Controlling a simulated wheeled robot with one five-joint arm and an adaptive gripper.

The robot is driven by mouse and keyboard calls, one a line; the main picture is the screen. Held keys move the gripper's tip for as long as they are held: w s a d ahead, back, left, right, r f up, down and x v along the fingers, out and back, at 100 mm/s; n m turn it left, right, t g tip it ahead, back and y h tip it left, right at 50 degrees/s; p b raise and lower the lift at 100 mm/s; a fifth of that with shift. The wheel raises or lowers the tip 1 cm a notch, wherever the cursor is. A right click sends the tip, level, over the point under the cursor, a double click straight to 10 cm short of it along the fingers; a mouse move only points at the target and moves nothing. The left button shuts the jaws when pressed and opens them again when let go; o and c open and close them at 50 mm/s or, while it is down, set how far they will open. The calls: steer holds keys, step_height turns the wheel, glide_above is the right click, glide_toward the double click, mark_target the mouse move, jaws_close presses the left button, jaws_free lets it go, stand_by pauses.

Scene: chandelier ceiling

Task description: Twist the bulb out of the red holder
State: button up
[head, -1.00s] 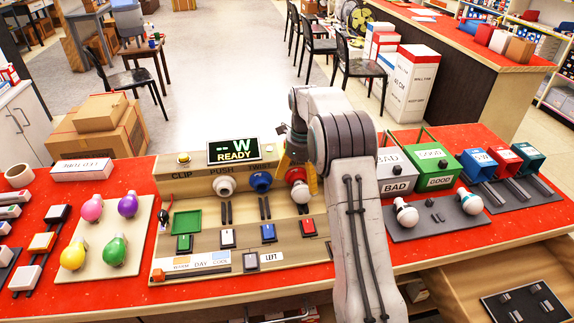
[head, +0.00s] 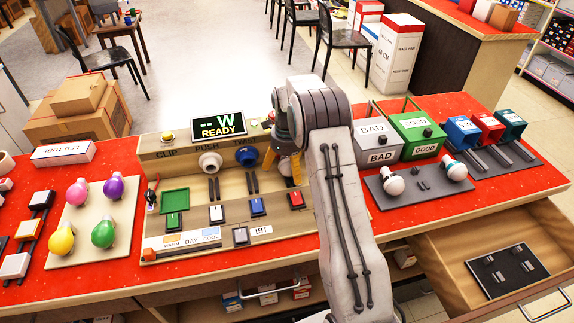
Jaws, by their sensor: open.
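My gripper (head: 283,170) hangs over the right part of the beige test panel (head: 180,152), beside the blue twist socket (head: 246,156). Its orange fingers are apart, one on each side of the place of the red holder. The red holder and its bulb are hidden behind my gripper and arm, so I cannot tell whether the fingers touch the bulb. The white push socket (head: 209,163) stands farther left, empty. The display (head: 218,126) reads "-- W READY".
Grey BAD (head: 379,156) and green GOOD (head: 424,151) bins stand right of my arm. Two white bulbs (head: 392,182) rest on a dark tray (head: 421,196) before them. Coloured bulbs (head: 103,234) sit on a board at left. An open drawer (head: 470,300) juts out at lower right.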

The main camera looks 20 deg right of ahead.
steer(key=shift+r, duration=0.1)
steer(key=c, duration=1.3)
steer(key=o, duration=1.2)
steer(key=shift+c, duration=0.2)
steer(key=c, duration=1.3)
steer(key=o, duration=1.3)
steer(key=shift+c, duration=0.2)
steer(key=shift+o, duration=0.5)
steer(key=shift+w, duration=0.1)
